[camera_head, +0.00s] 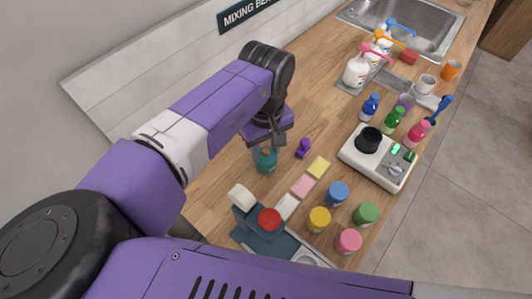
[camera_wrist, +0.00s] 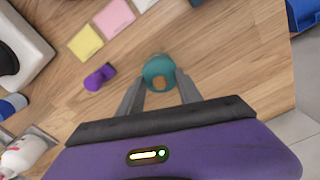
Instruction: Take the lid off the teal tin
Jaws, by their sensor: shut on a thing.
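The teal tin (camera_head: 266,163) stands on the wooden counter below my gripper (camera_head: 267,148). In the wrist view, the tin's round teal top (camera_wrist: 158,67) sits between my two fingertips (camera_wrist: 160,82), with a small orange-brown patch on its near side. My gripper points down and is shut on the top part, which I take to be the lid. No gap between lid and tin body is visible. The fingers partly hide the tin in the head view.
A purple object (camera_head: 303,148) lies just right of the tin. Yellow (camera_head: 318,167) and pink (camera_head: 303,186) pads lie nearby. Several coloured jars and a white device (camera_head: 378,160) stand right.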

